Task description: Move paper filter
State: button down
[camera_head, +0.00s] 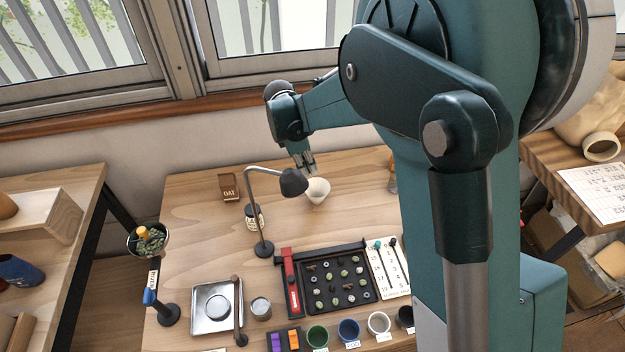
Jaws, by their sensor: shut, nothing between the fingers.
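A white cone-shaped paper filter (317,191) stands on the wooden table, back of the middle. My gripper (309,170) is just above it and slightly to its left in the picture. The gripper points down and its fingers are together with nothing held. I cannot tell whether the fingertips touch the filter's rim. The dark head of a desk lamp (293,182) is close to the left of the filter and partly in front of the gripper area.
A labelled jar (254,217) and a brown "OAT" box (229,187) stand left of the lamp. A black bean tray (336,281), a white card (388,268), a metal scale (214,307) and several cups (348,331) fill the front.

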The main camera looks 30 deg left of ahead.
aim_at(315, 186)
jog(key=shift+b+x, duration=0.8)
jog(key=shift+x, duration=4.1)
jog(key=w+d, duration=0.7)
jog(key=w+d+b, duration=0.1)
jog(key=w+d, duration=0.6)
jog(key=shift+w+d, duration=0.2)
jog(key=shift+w, duration=0.05)
jog(key=shift+r, duration=0.1)
jog(key=p+v, duration=0.3)
jog(key=v, duration=0.6)
jog(key=shift+r, duration=0.4)
